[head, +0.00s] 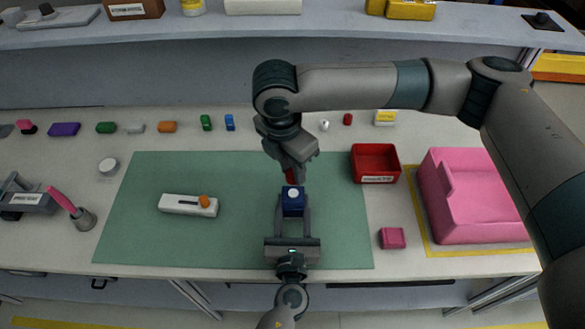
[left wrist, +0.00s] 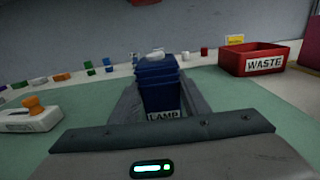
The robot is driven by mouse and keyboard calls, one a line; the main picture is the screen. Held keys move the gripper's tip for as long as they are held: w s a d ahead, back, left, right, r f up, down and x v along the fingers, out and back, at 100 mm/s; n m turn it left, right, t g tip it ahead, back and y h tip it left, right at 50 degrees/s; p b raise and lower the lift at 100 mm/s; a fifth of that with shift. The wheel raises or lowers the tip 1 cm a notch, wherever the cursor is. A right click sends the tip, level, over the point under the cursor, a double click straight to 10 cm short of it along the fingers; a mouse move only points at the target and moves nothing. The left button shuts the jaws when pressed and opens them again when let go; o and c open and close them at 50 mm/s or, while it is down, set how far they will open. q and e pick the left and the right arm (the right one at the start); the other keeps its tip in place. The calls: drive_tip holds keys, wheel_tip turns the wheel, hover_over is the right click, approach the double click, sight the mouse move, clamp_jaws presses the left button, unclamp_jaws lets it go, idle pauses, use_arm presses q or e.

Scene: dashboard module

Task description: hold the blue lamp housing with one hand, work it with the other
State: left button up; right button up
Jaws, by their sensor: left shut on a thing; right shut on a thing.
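The blue lamp housing (head: 293,209) is upright over the green mat, with a small white round part (head: 294,194) on top. My left gripper (head: 292,202) is shut on it from the front, one finger on each side. In the left wrist view the housing (left wrist: 158,88) shows a LAMP label between the fingers. My right gripper (head: 291,172) points down just behind and above the housing. It is shut on a small red piece (head: 290,177), mostly hidden by the fingers. I cannot tell whether this piece touches the housing.
A white block with an orange knob (head: 188,204) lies left on the green mat (head: 140,235). A red WASTE bin (head: 376,178) and a pink block (head: 392,238) are to the right, before a big pink housing (head: 470,205). Several small coloured parts line the back.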

use_arm(q)
drive_tip(key=o, duration=1.5)
drive_tip(key=shift+s, duration=0.1)
drive_tip(key=s, duration=1.1)
drive_tip(key=shift+s+a, duration=0.15)
drive_tip(key=shift+s, duration=0.25)
